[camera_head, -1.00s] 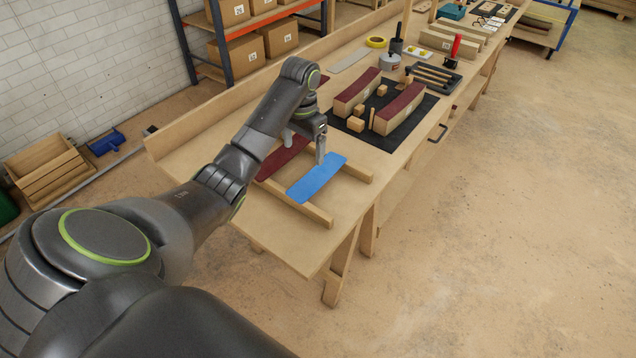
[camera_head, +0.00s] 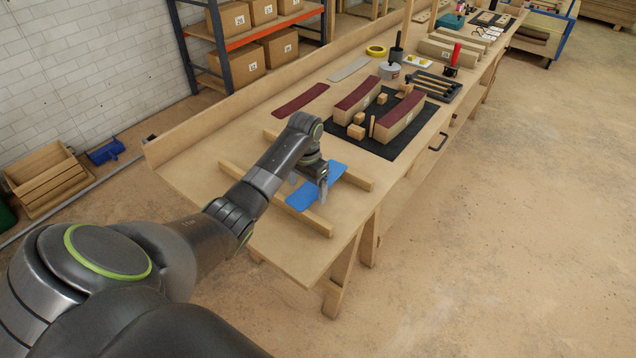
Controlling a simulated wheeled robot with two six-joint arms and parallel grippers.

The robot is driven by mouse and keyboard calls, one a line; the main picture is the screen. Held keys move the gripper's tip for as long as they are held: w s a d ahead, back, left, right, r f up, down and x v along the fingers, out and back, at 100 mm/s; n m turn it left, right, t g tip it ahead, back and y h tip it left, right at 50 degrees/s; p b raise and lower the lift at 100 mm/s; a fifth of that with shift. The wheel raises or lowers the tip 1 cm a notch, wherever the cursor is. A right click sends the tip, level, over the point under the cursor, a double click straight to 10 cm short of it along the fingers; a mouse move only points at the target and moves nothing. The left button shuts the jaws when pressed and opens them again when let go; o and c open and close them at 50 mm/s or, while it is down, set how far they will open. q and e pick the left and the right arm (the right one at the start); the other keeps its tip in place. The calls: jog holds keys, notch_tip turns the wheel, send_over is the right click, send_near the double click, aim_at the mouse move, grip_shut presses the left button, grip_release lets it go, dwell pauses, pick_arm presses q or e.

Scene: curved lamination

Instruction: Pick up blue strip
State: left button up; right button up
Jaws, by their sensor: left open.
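The blue strip (camera_head: 301,198) lies across two wooden rails on the near end of the workbench. Its far end shows past the gripper, and its middle is partly covered by my left gripper (camera_head: 309,188). The left gripper points down over the strip with its fingers apart, one on the near side and one on the far side. I cannot tell whether the fingers touch the strip. My right gripper is out of view.
The wooden rails (camera_head: 355,178) lie on the bench (camera_head: 285,257). Behind them are a dark red strip (camera_head: 300,98), a black mat (camera_head: 372,144) with two red-topped curved blocks (camera_head: 401,119), and small wooden blocks. A tool tray (camera_head: 433,84) stands further back. The bench's right front is bare.

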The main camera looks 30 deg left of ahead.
pick_arm(q)
jog(key=shift+f+p, duration=0.25)
jog(key=shift+p, duration=0.05)
dwell(0.6)
jog(key=shift+c, duration=0.2)
jog(key=c, duration=1)
